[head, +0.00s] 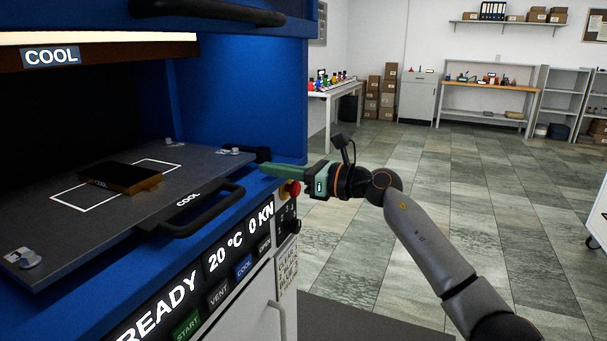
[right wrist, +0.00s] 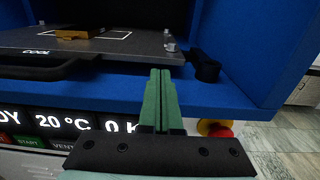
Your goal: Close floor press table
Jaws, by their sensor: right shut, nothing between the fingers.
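The press table (head: 150,205) is a dark grey plate with a white outline and a black front handle (head: 205,212). The table also shows in the right wrist view (right wrist: 110,48). A dark, brass-edged block (head: 122,179) lies inside the outline. My right gripper (head: 264,169), with green fingers, is shut and empty. Its fingertips are near the table's right front corner, right of the handle. My left gripper is not in view.
The control panel (head: 215,270) reads READY, 20 °C, 0 KN. A red button (head: 292,188) sits just below my right gripper. A black fitting (right wrist: 205,66) stands right of the table by the blue side wall. An upper handle (head: 210,10) is above. Open floor lies to the right.

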